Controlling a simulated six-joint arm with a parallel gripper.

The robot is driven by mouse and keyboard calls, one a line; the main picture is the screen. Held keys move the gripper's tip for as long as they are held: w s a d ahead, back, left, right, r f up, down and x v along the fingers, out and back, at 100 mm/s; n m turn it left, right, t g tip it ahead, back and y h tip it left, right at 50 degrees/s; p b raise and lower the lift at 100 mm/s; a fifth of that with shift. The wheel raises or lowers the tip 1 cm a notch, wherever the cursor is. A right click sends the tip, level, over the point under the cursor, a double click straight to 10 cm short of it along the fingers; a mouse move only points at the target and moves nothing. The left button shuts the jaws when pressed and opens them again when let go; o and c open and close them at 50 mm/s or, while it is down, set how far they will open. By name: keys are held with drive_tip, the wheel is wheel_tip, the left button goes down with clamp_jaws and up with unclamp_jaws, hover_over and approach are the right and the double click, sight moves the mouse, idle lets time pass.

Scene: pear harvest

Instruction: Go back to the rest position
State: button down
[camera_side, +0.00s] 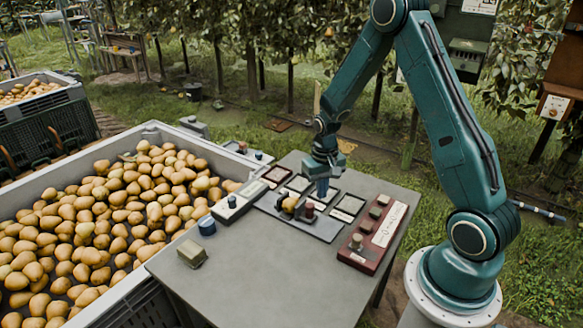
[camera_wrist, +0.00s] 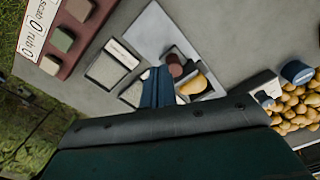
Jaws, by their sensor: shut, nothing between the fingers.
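My gripper (camera_side: 322,187) is shut and points down over the grey tray (camera_side: 318,229) on the table. In the wrist view its blue fingers (camera_wrist: 157,88) are together with nothing between them. A yellow pear (camera_side: 289,205) lies on the tray close to the fingers; it also shows in the wrist view (camera_wrist: 195,84). A dark reddish-brown piece (camera_side: 309,210) stands beside the pear. I cannot tell from these views whether the fingers touch either one.
A red-brown board (camera_side: 355,254) with several blocks lies at the table's right. A blue cap (camera_side: 207,226) and a greenish block (camera_side: 192,258) sit at the left. A large bin (camera_side: 152,126) full of pears adjoins the table (camera_side: 260,290). The table's front is clear.

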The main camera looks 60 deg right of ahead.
drive_tip(key=shift+r, duration=0.3)
drive_tip(key=s+a+r+n+t, duration=0.15)
drive_tip(key=a+r, duration=0.25)
drive_tip(key=r, duration=0.5)
drive_tip(key=s+a+r+n+t, duration=0.1)
drive_tip(key=s+a+r, duration=0.3)
drive_tip(key=r, duration=0.5)
drive_tip(key=s+a+r+n+t, duration=0.1)
drive_tip(key=s+a+r, duration=0.2)
drive_tip(key=s, duration=0.3)
drive_tip(key=s+a+r+n+t, duration=0.2)
drive_tip(key=s+a+r, duration=0.2)
drive_tip(key=s+r, duration=0.2)
drive_tip(key=shift+s+a, duration=0.25)
drive_tip(key=shift+s, duration=0.5)
drive_tip(key=shift+n, duration=0.25)
